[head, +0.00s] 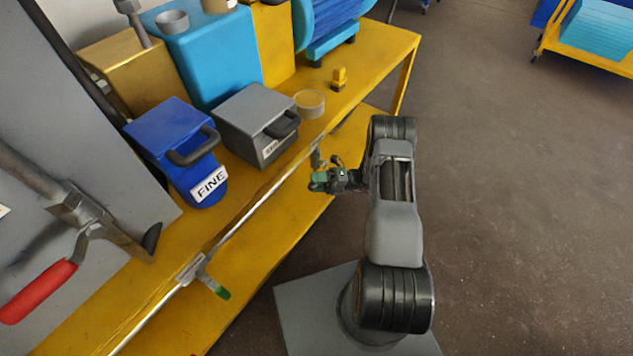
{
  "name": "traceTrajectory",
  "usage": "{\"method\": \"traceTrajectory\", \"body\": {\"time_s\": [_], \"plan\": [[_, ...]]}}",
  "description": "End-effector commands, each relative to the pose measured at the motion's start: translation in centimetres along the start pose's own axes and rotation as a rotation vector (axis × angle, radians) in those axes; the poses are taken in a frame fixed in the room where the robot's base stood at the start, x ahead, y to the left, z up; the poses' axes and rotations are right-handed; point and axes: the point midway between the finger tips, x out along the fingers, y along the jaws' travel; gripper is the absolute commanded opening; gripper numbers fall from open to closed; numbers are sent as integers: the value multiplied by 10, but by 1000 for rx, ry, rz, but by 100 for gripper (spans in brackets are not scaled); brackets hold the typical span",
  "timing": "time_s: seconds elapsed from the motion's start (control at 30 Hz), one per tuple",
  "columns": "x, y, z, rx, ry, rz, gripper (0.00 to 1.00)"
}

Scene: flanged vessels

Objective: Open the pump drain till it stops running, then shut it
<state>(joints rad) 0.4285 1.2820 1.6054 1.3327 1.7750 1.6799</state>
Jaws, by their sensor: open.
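My gripper (328,179) is open at the front edge of the yellow bench. It is at a green-tipped handle (318,184) on the right part of a thin metal pipe (256,208). Whether the jaws touch the handle or only surround it is too small to tell. A second green-tipped handle (219,290) hangs from a fitting on the same pipe, lower left. No label marks either as the pump drain, and I see no running liquid. The blue ribbed motor-like body (332,18) sits at the back of the bench.
A blue box (172,135) labelled FINE and a grey handled box (250,118) stand on the bench (385,58). A clear cup (310,104) and a small yellow part (339,78) are nearby. A red lever (38,291) is at left.

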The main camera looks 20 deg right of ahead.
Motion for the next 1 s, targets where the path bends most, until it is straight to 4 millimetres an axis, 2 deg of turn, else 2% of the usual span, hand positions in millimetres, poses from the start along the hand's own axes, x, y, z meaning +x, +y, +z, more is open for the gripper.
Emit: {"method": "traceTrajectory", "body": {"time_s": [0.23,0.73,1.0], "plan": [[0,0,0,0,0,0,49],[0,0,0,0,0,0,1],[0,0,0,0,0,-1,0]]}}
